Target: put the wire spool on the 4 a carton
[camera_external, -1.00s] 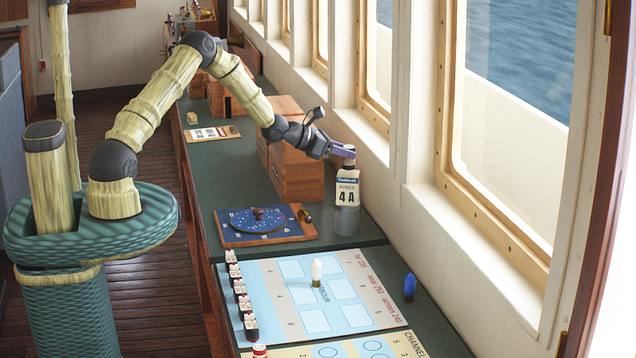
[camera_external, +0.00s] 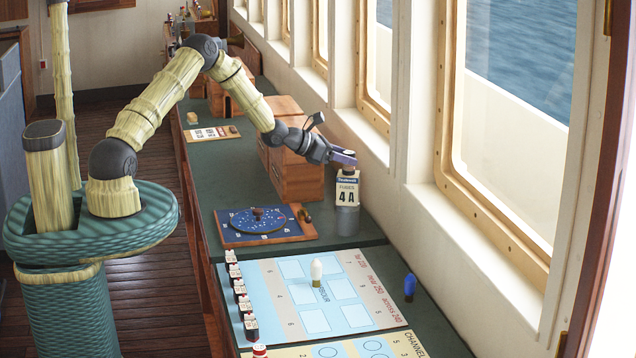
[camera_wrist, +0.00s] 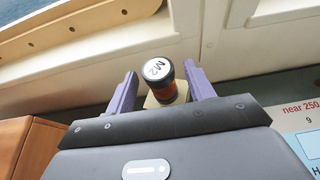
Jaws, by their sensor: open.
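The wire spool (camera_wrist: 158,80) is a small copper-brown cylinder with a dark rim and a white top marked M2. In the wrist view it stands upright on a pale surface, which appears to be the top of the 4 A carton (camera_wrist: 151,102). In the external view the white-and-dark carton (camera_external: 347,190) rests on a grey canister beneath my gripper. My gripper (camera_external: 345,157) is open, its purple fingers either side of the spool in the wrist view (camera_wrist: 160,88). Gaps show between spool and fingers. In the external view the fingers largely hide the spool.
Wooden drawer boxes (camera_external: 297,172) stand close left of the carton. The window wall (camera_external: 395,165) is close on its right. A blue dial board (camera_external: 262,224) lies in front, then a light chart (camera_external: 300,298) with a white bulb and several small labelled blocks.

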